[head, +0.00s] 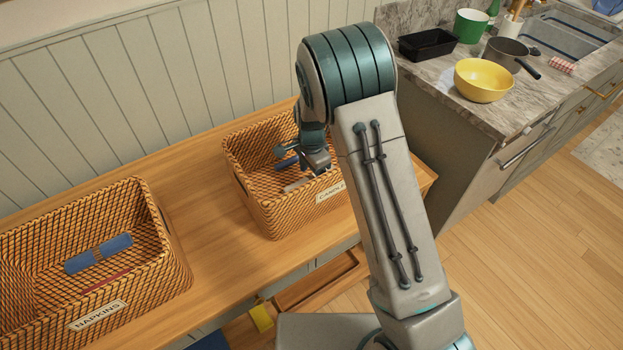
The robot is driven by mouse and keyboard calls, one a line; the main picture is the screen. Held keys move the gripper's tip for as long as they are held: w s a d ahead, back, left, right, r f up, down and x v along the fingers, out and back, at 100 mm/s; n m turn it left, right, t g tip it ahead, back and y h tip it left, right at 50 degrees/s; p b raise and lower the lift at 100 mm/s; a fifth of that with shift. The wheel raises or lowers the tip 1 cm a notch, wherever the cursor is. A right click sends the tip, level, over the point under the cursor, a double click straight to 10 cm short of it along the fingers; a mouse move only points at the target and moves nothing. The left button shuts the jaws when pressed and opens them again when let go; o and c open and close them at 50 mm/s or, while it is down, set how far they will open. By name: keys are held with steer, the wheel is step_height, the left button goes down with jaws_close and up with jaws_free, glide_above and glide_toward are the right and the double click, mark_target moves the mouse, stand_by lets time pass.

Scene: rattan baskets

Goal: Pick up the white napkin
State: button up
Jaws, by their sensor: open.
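My gripper (302,160) reaches down into the right rattan basket (272,222), whose label begins "CANDLE". It is open, with my arm covering part of the view. A pale, whitish flat piece (297,185) lies in this basket just below the gripper; it may be the white napkin, but it is small and partly hidden. A blue piece (287,162) shows beside the fingers. I cannot tell whether the fingers touch either piece.
Both baskets stand on a wooden top (210,205) with clear room between them. An open drawer (320,280) juts out below, with a yellow item (261,316) near it. A stone counter at the right holds a yellow bowl (483,82), a pan (507,54) and a black tray (428,44).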

steer(key=shift+f, duration=1.15)
steer(key=c, duration=1.1)
steer(key=shift+o, duration=0.2)
steer(key=shift+r, duration=0.15)
